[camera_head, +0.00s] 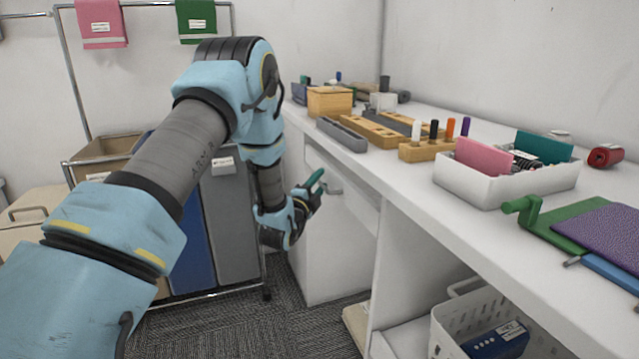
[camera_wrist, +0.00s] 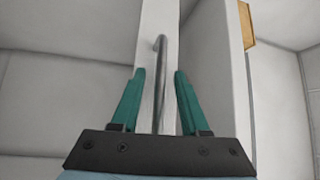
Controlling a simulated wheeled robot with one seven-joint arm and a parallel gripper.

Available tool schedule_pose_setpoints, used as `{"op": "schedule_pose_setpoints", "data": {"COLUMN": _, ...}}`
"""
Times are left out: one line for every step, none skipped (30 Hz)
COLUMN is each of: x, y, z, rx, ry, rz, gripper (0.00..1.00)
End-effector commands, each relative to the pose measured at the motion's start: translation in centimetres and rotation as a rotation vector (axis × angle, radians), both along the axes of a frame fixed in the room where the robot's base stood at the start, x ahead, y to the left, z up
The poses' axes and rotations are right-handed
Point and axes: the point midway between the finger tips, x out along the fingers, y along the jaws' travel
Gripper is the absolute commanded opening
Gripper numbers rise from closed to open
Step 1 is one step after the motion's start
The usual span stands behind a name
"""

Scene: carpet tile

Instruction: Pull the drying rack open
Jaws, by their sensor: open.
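A white drawer front (camera_head: 343,180) sits under the counter and looks closed, with a grey bar handle (camera_head: 335,191). I cannot tell whether this is the drying rack's front; no rack slats show. My gripper (camera_head: 316,182) is at the handle, with its green fingers open. In the wrist view the handle (camera_wrist: 161,50) runs between the two spread fingers of my gripper (camera_wrist: 160,75), with a gap on each side. The fingers are not shut on it. In the head view one finger partly hides the handle's near end.
The counter (camera_head: 400,170) above holds wooden blocks (camera_head: 375,130), a white tray (camera_head: 510,185) and a green board (camera_head: 575,225). A white basket (camera_head: 445,325) stands in the open bay at right. A wheeled frame with blue and grey bins (camera_head: 230,220) stands at left. Carpet (camera_head: 290,325) is clear in front.

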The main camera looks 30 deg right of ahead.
Motion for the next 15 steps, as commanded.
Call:
{"op": "schedule_pose_setpoints", "data": {"x": -0.01, "y": 0.00, "z": -0.02, "rx": 0.000, "ry": 0.000, "rz": 0.000, "gripper": 0.45}}
{"op": "schedule_pose_setpoints", "data": {"x": -0.01, "y": 0.01, "z": -0.02, "rx": 0.000, "ry": 0.000, "rz": 0.000, "gripper": 0.45}}
{"op": "schedule_pose_setpoints", "data": {"x": -0.01, "y": 0.01, "z": -0.02, "rx": 0.000, "ry": 0.000, "rz": 0.000, "gripper": 0.45}}
{"op": "schedule_pose_setpoints", "data": {"x": -0.02, "y": 0.02, "z": -0.02, "rx": 0.000, "ry": 0.000, "rz": 0.000, "gripper": 0.45}}
{"op": "schedule_pose_setpoints", "data": {"x": -0.02, "y": 0.02, "z": -0.02, "rx": 0.000, "ry": 0.000, "rz": 0.000, "gripper": 0.41}}
{"op": "schedule_pose_setpoints", "data": {"x": -0.02, "y": 0.02, "z": -0.02, "rx": 0.000, "ry": 0.000, "rz": 0.000, "gripper": 0.37}}
{"op": "schedule_pose_setpoints", "data": {"x": -0.02, "y": 0.02, "z": -0.01, "rx": 0.000, "ry": 0.000, "rz": 0.000, "gripper": 0.34}}
{"op": "schedule_pose_setpoints", "data": {"x": -0.02, "y": 0.03, "z": -0.02, "rx": 0.000, "ry": 0.000, "rz": 0.000, "gripper": 0.30}}
{"op": "schedule_pose_setpoints", "data": {"x": -0.02, "y": 0.03, "z": -0.02, "rx": 0.000, "ry": 0.000, "rz": 0.000, "gripper": 0.26}}
{"op": "schedule_pose_setpoints", "data": {"x": -0.02, "y": 0.03, "z": -0.02, "rx": 0.000, "ry": 0.000, "rz": 0.000, "gripper": 0.22}}
{"op": "schedule_pose_setpoints", "data": {"x": -0.02, "y": 0.03, "z": -0.02, "rx": 0.000, "ry": 0.000, "rz": 0.000, "gripper": 0.19}}
{"op": "schedule_pose_setpoints", "data": {"x": -0.02, "y": 0.03, "z": -0.02, "rx": 0.000, "ry": 0.000, "rz": 0.000, "gripper": 0.14}}
{"op": "schedule_pose_setpoints", "data": {"x": -0.02, "y": 0.03, "z": -0.02, "rx": 0.000, "ry": 0.000, "rz": 0.000, "gripper": 0.11}}
{"op": "schedule_pose_setpoints", "data": {"x": -0.02, "y": 0.03, "z": -0.02, "rx": 0.000, "ry": 0.000, "rz": 0.000, "gripper": 0.08}}
{"op": "schedule_pose_setpoints", "data": {"x": -0.03, "y": 0.04, "z": -0.02, "rx": 0.000, "ry": 0.000, "rz": 0.000, "gripper": 0.03}}
